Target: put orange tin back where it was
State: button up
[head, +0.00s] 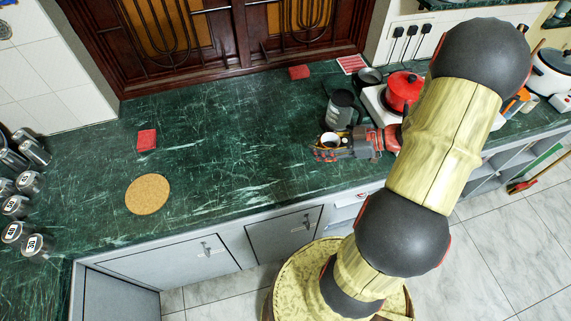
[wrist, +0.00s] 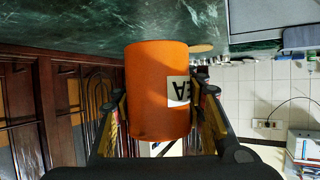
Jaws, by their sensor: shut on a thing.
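The orange tin (wrist: 155,95) fills the middle of the wrist view, upside down in that picture, with a white label whose visible letters read "EA". My gripper (head: 326,150) is shut around the tin's sides, with one finger on each side. In the head view, the tin is mostly hidden by the fingers, and a round rim shows between them. The gripper is over the right part of the green counter (head: 235,150). Whether the tin touches the counter is unclear.
A dark container (head: 341,109) stands just behind my gripper, with a red pot (head: 403,90) to the right. A round cork mat (head: 148,194) and a red block (head: 147,140) lie to the left. Several labelled jars (head: 33,247) line the left edge. The counter's middle is clear.

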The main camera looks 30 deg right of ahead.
jog(key=w+d+b+x, duration=0.1)
jog(key=b+x, duration=0.2)
jog(key=x, duration=0.6)
jog(key=b, duration=0.3)
send_over(277, 164)
jog(key=f, duration=0.5)
jog(key=shift+s+d+f, duration=0.15)
jog(key=shift+s+f, duration=0.05)
jog(key=shift+s, duration=0.05)
jog(key=shift+w+f, duration=0.2)
jog(key=shift+f, duration=0.15)
jog(key=f+b, duration=0.2)
jog(key=f, duration=0.1)
jog(key=shift+a+f, duration=0.1)
jog(key=shift+a, duration=0.1)
jog(key=shift+w, duration=0.1)
jog(key=o, duration=1.3)
jog(key=shift+f, duration=0.1)
